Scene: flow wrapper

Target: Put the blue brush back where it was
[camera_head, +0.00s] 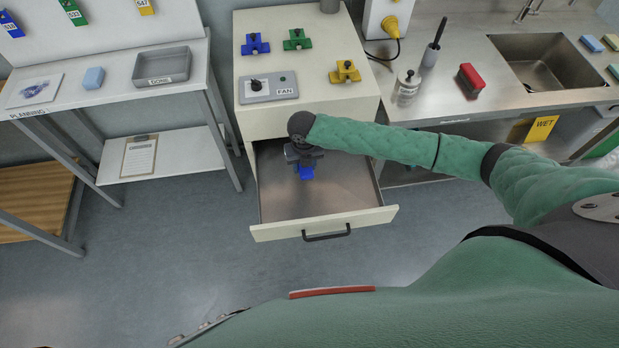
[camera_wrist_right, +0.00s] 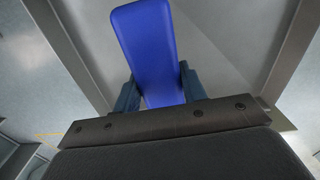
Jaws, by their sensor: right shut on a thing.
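The blue brush (camera_head: 306,173) shows as a small blue shape at the open drawer (camera_head: 330,190), just below my right gripper (camera_head: 304,160). In the right wrist view the blue brush (camera_wrist_right: 146,45) is a long blue block between the two fingers of my right gripper (camera_wrist_right: 157,92). The gripper is shut on it. I cannot tell whether the brush touches the drawer floor. The arm hides part of the drawer's back. My left gripper is not in view.
The drawer's cabinet (camera_head: 308,110) bears blue, green and yellow clamp-like pieces and a FAN switch box (camera_head: 268,88). A red brush (camera_head: 470,79) lies on the steel counter near the sink (camera_head: 545,62). A grey tray (camera_head: 162,66) stands on the left table. The visible drawer floor is clear.

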